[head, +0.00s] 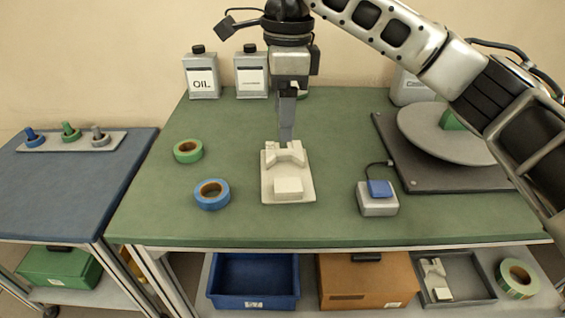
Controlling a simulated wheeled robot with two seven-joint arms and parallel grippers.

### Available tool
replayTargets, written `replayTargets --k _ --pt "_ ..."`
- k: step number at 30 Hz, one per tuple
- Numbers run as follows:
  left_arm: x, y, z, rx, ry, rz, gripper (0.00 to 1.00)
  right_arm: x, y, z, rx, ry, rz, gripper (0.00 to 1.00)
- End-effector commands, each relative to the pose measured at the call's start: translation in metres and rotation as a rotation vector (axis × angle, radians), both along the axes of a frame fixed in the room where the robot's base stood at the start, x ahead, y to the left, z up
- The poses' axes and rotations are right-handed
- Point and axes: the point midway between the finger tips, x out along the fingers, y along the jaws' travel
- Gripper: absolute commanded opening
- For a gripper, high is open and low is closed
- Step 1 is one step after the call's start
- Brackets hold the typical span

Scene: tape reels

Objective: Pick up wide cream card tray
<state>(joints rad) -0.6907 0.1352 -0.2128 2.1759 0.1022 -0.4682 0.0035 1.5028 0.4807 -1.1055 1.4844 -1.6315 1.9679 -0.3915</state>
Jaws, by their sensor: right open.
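The wide cream card tray (270,188) lies flat on the green tabletop, near the middle of the head view. It has a raised forked piece at its back and a small block near its front. My right gripper (287,138) points down at the tray's back part, its fingertips at or just above the forked piece. I cannot tell whether they touch it. The fingers show nearly edge-on, open, with nothing seen held. The fingers hide part of the tray's back edge. My left gripper is not in view.
Green (188,151) and blue (212,195) tape rolls lie left of the tray. A grey box with a blue top (377,199) stands right, before a round turntable (440,135). Oil cans (201,78) stand behind. A blue side table (60,180) is at left.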

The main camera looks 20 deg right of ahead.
Motion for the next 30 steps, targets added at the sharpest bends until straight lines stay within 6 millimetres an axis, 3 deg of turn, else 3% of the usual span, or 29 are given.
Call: replayTargets --k 4,15,25,30 --pt "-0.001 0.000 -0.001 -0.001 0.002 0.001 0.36 0.003 -0.012 -0.004 -0.055 -0.017 -0.017 0.66" --pt "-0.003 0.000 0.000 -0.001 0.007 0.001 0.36 0.002 -0.010 -0.079 -0.050 -0.014 -0.015 0.66" --pt "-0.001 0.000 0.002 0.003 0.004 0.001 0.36 0.001 -0.007 -0.107 -0.047 -0.016 -0.013 0.66" --pt "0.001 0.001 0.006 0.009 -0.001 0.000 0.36 -0.004 0.000 -0.133 -0.048 -0.013 -0.013 0.66"
